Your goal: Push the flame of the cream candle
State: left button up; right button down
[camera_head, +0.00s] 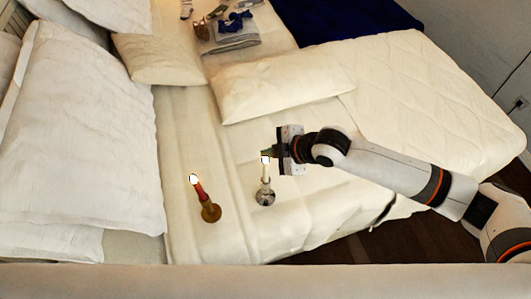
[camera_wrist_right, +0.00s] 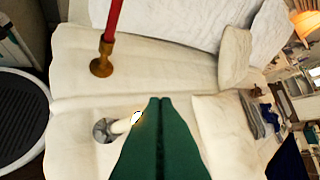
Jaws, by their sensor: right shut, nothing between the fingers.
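The cream candle (camera_head: 266,174) stands upright in a silver holder (camera_head: 265,198) on the bed, with its lit flame (camera_head: 265,160) on top. In the right wrist view, the shut fingers (camera_wrist_right: 160,101) reach up from the bottom edge, just right of the flame (camera_wrist_right: 137,117) and the cream candle (camera_wrist_right: 121,126). I cannot tell whether fingertips and flame touch. My left gripper is not in view.
A lit red candle (camera_head: 200,190) stands in a brass holder (camera_head: 211,213) to the left. A cream pillow (camera_head: 285,84) lies behind, and a large one (camera_head: 80,125) at left. Folded laundry (camera_head: 228,40) lies farther back. The sheet between the candles is clear.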

jog(key=shift+r, duration=0.35)
notch_tip(320, 180, up, 5)
jog(key=p, duration=0.5)
dwell(0.4)
